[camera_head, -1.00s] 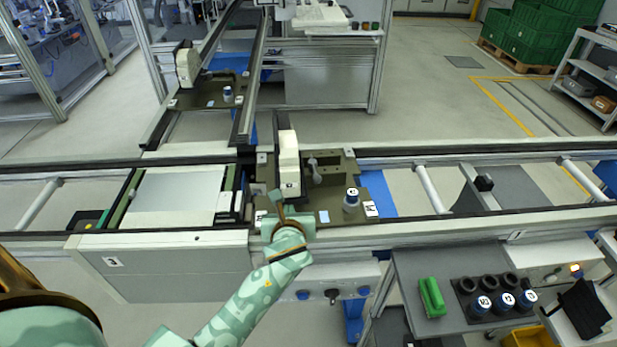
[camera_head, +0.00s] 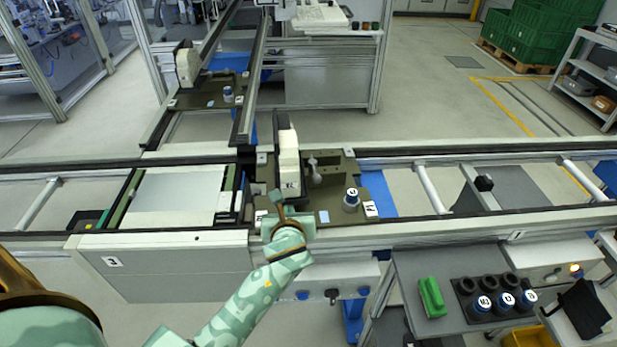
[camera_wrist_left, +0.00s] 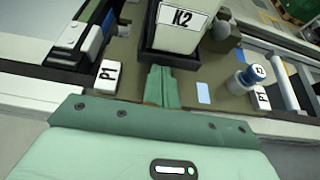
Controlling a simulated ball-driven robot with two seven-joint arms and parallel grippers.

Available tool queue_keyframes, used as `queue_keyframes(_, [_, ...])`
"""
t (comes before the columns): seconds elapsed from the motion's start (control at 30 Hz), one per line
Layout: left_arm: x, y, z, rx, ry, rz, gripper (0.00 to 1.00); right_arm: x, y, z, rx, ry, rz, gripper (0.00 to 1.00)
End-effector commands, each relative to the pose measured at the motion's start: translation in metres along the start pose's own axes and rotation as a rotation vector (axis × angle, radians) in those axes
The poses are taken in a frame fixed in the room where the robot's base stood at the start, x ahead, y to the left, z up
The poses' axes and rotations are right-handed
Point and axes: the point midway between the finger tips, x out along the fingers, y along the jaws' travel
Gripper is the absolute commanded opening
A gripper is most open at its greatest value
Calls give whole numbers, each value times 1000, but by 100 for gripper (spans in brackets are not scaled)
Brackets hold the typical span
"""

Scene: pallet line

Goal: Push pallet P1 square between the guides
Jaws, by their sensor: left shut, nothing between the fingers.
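Pallet P1 (camera_head: 338,203) is a dark olive plate on the near conveyor line, with white P1 labels at its front corners. It carries a white block marked K2 (camera_head: 288,168), a grey knobbed part and a blue-and-white cylinder (camera_head: 351,199). My left gripper (camera_head: 279,204) is shut and empty at the pallet's front left part, in front of the K2 block. In the left wrist view the closed fingers (camera_wrist_left: 162,88) point at the foot of the K2 block (camera_wrist_left: 178,28); whether they touch is unclear. The guide rails (camera_head: 430,218) run along the line. My right gripper is out of view.
A transfer unit with a pale plate (camera_head: 172,197) lies left of the pallet. Another pallet (camera_head: 212,93) stands on the rear branch. A side table (camera_head: 410,275) at lower right holds a green block and several labelled cylinders. The line right of the pallet is open.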

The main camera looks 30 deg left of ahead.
Motion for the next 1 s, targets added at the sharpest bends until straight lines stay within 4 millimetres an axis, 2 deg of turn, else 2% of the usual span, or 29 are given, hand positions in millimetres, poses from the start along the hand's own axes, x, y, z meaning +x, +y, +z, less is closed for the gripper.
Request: queue_keyframes(1.0, [16, 0, 11, -1, -6, -2, 0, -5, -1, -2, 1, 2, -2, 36])
